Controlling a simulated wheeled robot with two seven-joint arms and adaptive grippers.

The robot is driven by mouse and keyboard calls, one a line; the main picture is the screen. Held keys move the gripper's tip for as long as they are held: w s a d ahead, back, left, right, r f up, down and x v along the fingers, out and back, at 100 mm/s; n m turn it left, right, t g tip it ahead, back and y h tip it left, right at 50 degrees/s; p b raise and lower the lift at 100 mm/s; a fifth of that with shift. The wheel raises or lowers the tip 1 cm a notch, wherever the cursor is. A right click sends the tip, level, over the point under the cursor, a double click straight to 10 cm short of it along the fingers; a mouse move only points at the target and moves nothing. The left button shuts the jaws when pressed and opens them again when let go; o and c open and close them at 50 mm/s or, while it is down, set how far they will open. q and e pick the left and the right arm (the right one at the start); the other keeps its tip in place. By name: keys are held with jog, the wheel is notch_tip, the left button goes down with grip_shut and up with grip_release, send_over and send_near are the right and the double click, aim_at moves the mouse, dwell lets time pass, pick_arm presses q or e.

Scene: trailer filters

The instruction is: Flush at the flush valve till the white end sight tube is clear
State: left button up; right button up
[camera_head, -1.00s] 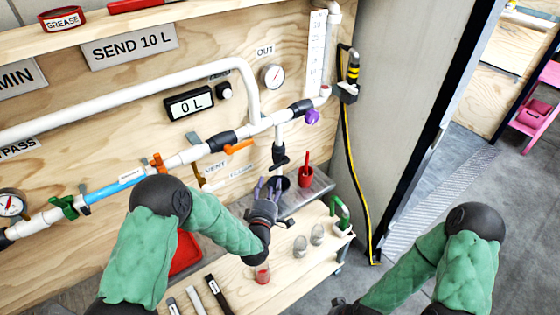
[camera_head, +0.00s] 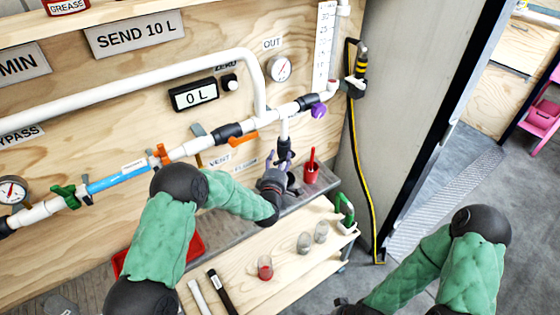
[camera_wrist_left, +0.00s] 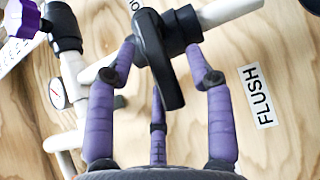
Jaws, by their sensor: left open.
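The flush valve's black handle (camera_wrist_left: 160,60) is in the left wrist view, on a black fitting beside the FLUSH label (camera_wrist_left: 257,95). My left gripper (camera_wrist_left: 165,75) is open. Its purple fingers stand around the handle, two at the sides and one behind; I cannot tell whether they touch it. In the head view my left gripper (camera_head: 280,165) is at the flush valve (camera_head: 284,146), under the white pipe, covering its lower part. A blue-filled clear tube section (camera_head: 118,178) sits in the line at left. I cannot tell which tube is the white end sight tube.
The vent valve's orange handle (camera_head: 243,139) and a purple knob (camera_head: 319,111) are close by on the pipe. A yellow-black hose (camera_head: 352,180) hangs at right.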

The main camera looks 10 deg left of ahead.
pick_arm(q)
grip_shut()
jog(key=shift+r, duration=0.1)
jog(key=shift+r+m+g+p, duration=0.4)
jog(key=shift+r+g+p, duration=0.1)
jog(key=shift+p, duration=0.55)
jog(key=r+m+g+p, duration=0.1)
jog(key=p, duration=0.2)
jog(key=m+g+y+p, duration=0.1)
jog(key=p, duration=0.2)
jog(key=w+d+r+m+g+p, duration=0.1)
jog(key=g+p, duration=0.1)
jog(key=p, duration=0.2)
jog(key=shift+r+m+y, duration=0.3)
jog(key=m+g+y+p, duration=0.1)
jog(key=p, duration=0.4)
jog(key=w+d+r+m+g+p, duration=0.1)
jog(key=p, duration=0.4)
jog(key=g+y+p, duration=0.1)
jog(key=g+p, duration=0.1)
jog(key=p, duration=0.4)
jog(key=shift+w+d+r+m+y, duration=0.15)
jog(key=shift+w+d+m+y, duration=0.15)
jog(key=shift+w+m, duration=0.1)
jog(key=shift+w+d+m+g+y+p, duration=0.45)
jog(key=shift+g+p, duration=0.25)
jog(key=shift+p, duration=0.5)
jog(key=shift+a, duration=0.1)
